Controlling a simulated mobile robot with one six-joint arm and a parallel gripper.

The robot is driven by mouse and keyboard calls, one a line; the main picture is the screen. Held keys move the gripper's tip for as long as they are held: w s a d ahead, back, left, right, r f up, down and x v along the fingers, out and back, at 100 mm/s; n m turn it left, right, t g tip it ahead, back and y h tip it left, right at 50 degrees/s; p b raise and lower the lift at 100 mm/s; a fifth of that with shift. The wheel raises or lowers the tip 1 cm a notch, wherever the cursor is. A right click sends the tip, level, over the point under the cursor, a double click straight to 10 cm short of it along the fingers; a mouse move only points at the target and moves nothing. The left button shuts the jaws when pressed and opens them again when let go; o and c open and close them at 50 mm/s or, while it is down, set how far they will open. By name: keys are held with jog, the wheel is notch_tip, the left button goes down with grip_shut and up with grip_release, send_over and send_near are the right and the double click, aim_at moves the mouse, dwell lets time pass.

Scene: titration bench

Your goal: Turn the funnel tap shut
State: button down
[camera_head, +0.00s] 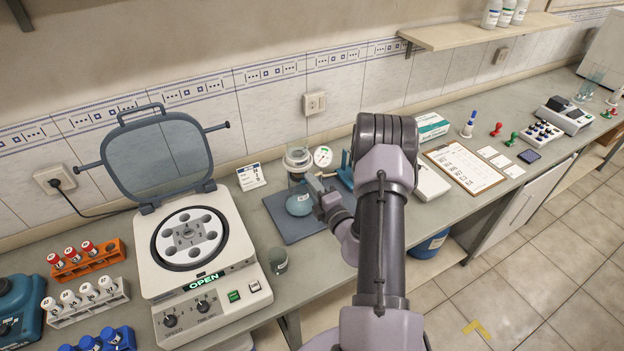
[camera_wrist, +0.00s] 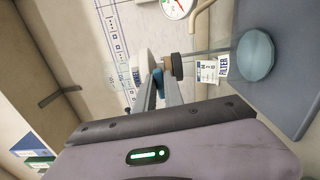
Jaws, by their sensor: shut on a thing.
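The filter flask (camera_head: 299,201) with pale blue liquid stands upright on a grey-blue mat (camera_head: 283,223), with a clear glass funnel (camera_head: 297,158) above it. In the wrist view the flask (camera_wrist: 255,55) appears sideways, with a FILTER label and a brown stopper (camera_wrist: 178,67) at its neck. My gripper (camera_head: 313,183) reaches the neck from the right. In the wrist view my gripper (camera_wrist: 160,80) is shut on the small blue funnel tap (camera_wrist: 158,84) near the stopper. The fingers cover most of the tap, so I cannot tell its exact angle.
A pressure gauge (camera_head: 323,156) and a blue stand (camera_head: 346,176) are close behind my gripper. An open centrifuge (camera_head: 225,240) and a small beaker (camera_head: 278,261) stand to the left. A clipboard (camera_head: 463,166) lies to the right. The bench front near the mat is mostly clear.

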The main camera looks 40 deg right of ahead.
jog(key=shift+m, duration=0.5)
jog(key=c, duration=1.4)
grip_release()
jog(key=shift+c, duration=0.2)
jog(key=v, duration=1.7)
jog(key=shift+s+a, duration=0.15)
jog(key=shift+s, duration=0.05)
